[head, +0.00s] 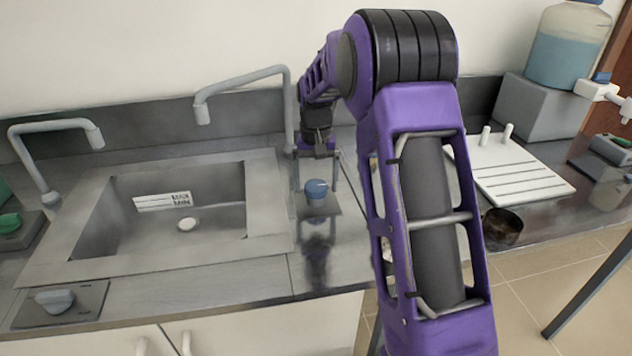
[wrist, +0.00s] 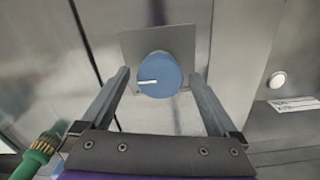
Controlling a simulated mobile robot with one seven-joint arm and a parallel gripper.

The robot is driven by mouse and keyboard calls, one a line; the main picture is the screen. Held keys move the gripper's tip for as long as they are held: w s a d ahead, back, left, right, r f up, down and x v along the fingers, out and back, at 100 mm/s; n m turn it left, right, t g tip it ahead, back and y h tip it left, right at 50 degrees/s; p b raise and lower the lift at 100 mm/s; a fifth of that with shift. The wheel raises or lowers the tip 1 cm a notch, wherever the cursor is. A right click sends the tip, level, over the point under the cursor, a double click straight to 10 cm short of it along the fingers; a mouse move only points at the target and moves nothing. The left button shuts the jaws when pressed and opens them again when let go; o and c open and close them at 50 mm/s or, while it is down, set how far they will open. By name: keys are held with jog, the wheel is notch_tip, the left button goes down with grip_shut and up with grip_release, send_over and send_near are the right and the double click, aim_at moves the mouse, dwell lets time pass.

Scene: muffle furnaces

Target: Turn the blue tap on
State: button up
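The blue tap (head: 316,188) is a round knob on a grey square plate to the right of the sink. In the wrist view the blue tap (wrist: 159,75) shows from above, with a white mark pointing left. My gripper (head: 317,182) is above the tap with its fingers pointing down. In the wrist view my gripper (wrist: 160,75) is open, with one finger on each side of the knob and gaps between. I cannot tell how far down the fingers reach beside the knob.
A steel sink (head: 110,258) lies to the left, with a grey spout (head: 240,78) behind it and another spout (head: 50,125) at far left. A grey knob (head: 54,300) sits at the front left. A green item (wrist: 45,145) shows at the wrist view's lower left. A white draining board (head: 515,170) is right.

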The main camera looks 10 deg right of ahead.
jog(key=c, duration=1.2)
jog(key=shift+n, duration=0.3)
jog(key=n+p, duration=0.3)
jog(key=n, duration=0.2)
jog(key=shift+r, duration=0.15)
jog(key=n+p, duration=0.1)
jog(key=n, duration=0.3)
jog(key=shift+d+p, duration=0.1)
jog(key=shift+p, duration=0.2)
jog(key=n+p, duration=0.1)
jog(key=n, duration=0.2)
jog(key=shift+w+n, duration=0.1)
jog(key=shift+n, duration=0.2)
jog(key=n+p, duration=0.2)
jog(key=n, duration=0.3)
jog(key=shift+n, duration=0.3)
jog(key=n, duration=0.6)
jog(key=shift+w+p, duration=0.1)
jog(key=shift+p, duration=0.25)
